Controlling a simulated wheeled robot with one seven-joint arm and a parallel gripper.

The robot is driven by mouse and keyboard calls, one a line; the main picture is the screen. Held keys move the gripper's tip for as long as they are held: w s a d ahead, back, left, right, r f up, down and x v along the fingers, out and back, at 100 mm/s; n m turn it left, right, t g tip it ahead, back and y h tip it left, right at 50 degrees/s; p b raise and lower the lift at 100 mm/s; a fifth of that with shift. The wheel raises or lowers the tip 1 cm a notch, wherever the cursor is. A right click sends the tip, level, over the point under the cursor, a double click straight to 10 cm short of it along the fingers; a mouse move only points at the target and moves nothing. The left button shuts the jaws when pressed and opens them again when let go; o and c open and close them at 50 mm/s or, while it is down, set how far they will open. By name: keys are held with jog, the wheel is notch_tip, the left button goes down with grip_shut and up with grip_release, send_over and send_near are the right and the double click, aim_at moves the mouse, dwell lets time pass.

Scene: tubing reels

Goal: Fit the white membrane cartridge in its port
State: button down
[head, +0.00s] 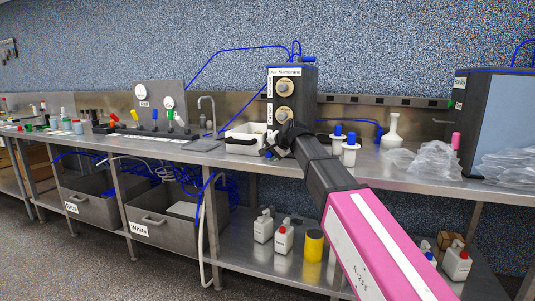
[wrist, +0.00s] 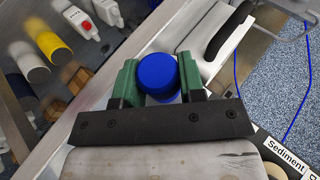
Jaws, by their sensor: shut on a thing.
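My gripper (wrist: 158,80) has green fingers and is shut on a round blue-capped piece (wrist: 158,75). Only its blue top shows, so I cannot tell whether it is the white membrane cartridge. In the head view my gripper (head: 277,146) is at the counter, in front of the dark housing. The housing (head: 305,100) is labelled "Membrane" at the top and has two round beige fittings (head: 285,87) on its front. Two white cartridges with blue caps (head: 349,152) stand on the counter right of my gripper.
A white tray (head: 241,146) with a dark handle is left of my gripper. Bottles and a yellow cylinder (head: 313,245) stand on the lower shelf. A "Sediment" label (wrist: 284,155) shows close by.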

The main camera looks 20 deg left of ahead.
jog(key=shift+w+d, duration=0.15)
jog(key=shift+w, duration=1.25)
jog(key=shift+w+d, duration=0.1)
jog(key=shift+w, duration=1.25)
jog(key=shift+w+d, duration=0.2)
jog(key=shift+w, duration=2.45)
jog(key=shift+w+d, duration=0.2)
jog(key=shift+w, duration=2.4)
jog(key=c, duration=0.6)
grip_release()
jog(key=shift+c, duration=0.2)
jog(key=v, duration=1.1)
